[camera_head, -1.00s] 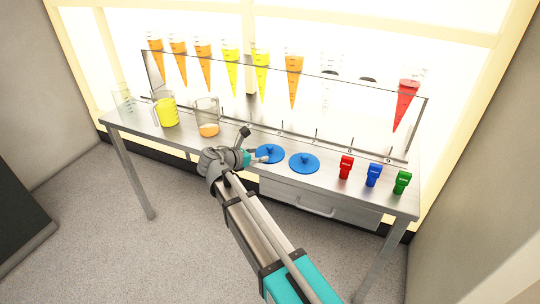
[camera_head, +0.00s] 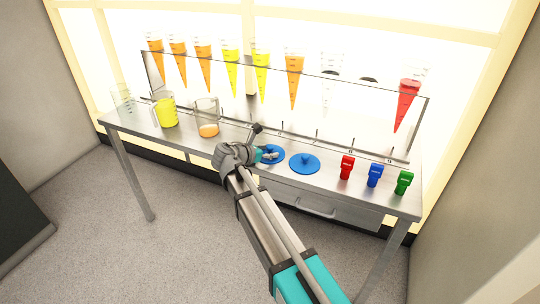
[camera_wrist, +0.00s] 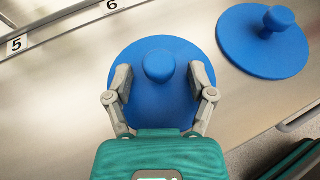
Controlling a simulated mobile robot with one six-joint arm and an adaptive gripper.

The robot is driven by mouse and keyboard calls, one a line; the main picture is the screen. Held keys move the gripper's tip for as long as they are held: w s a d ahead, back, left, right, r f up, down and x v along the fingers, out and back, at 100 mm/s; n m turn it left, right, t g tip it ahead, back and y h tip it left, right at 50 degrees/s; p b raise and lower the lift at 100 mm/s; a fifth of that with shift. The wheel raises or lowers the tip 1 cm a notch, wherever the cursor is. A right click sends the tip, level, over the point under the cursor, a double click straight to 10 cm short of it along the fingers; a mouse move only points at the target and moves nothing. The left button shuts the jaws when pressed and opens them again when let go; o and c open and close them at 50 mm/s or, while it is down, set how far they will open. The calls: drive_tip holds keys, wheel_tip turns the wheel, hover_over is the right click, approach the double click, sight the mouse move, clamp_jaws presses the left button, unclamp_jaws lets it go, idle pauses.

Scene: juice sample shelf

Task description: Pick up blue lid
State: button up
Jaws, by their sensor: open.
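Two round blue lids with knobs lie flat on the metal table. The left blue lid (camera_head: 278,154) is partly hidden by my gripper in the head view. In the wrist view this blue lid (camera_wrist: 150,65) lies under my gripper, its knob between the fingers. My gripper (camera_wrist: 161,78) is open, one finger on each side of the knob with gaps showing. It also shows in the head view (camera_head: 270,155). I cannot tell its exact height above the lid. The right blue lid (camera_head: 304,163) stands apart; it also shows in the wrist view (camera_wrist: 262,45).
On the metal table (camera_head: 235,135), a jug of yellow juice (camera_head: 167,111) and a beaker with a little orange juice (camera_head: 208,129) stand left. Red (camera_head: 346,167), blue (camera_head: 374,175) and green (camera_head: 402,182) items stand right. A clear rack (camera_head: 345,105) holds several cones behind.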

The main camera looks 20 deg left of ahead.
idle(0.5)
clamp_jaws()
